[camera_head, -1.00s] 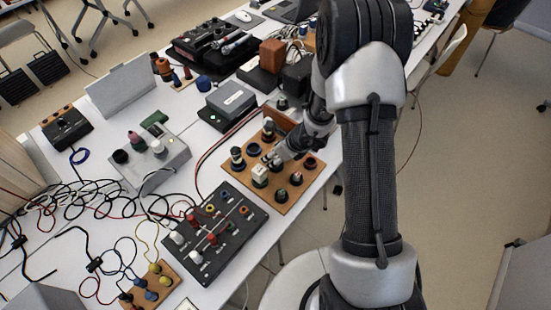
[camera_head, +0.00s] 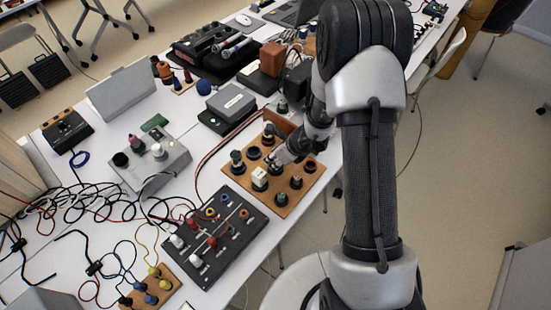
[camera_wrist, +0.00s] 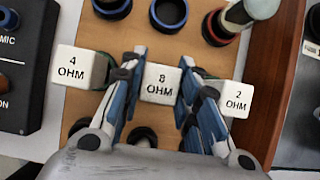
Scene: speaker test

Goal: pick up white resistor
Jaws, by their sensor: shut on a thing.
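Three white resistor blocks show in the wrist view, marked "4 OHM" (camera_wrist: 76,68), "8 OHM" (camera_wrist: 162,83) and "2 OHM" (camera_wrist: 236,98). My gripper (camera_wrist: 160,88) is shut on the 8 OHM block, with one blue-grey finger on each side. The 4 OHM block stands apart on the left, and the 2 OHM block is close beside the right finger. In the head view my gripper (camera_head: 276,158) is low over the wooden board (camera_head: 283,206). One white block (camera_head: 260,176) shows just in front of it; the others are hidden or unclear.
Round black-based sockets, including a blue-ringed one (camera_wrist: 168,14) and a red-ringed one (camera_wrist: 218,28), sit on the board near the blocks. A black panel with knobs (camera_head: 215,233) lies front left. A grey box (camera_head: 231,100) stands behind. Tangled cables (camera_head: 75,205) cover the left.

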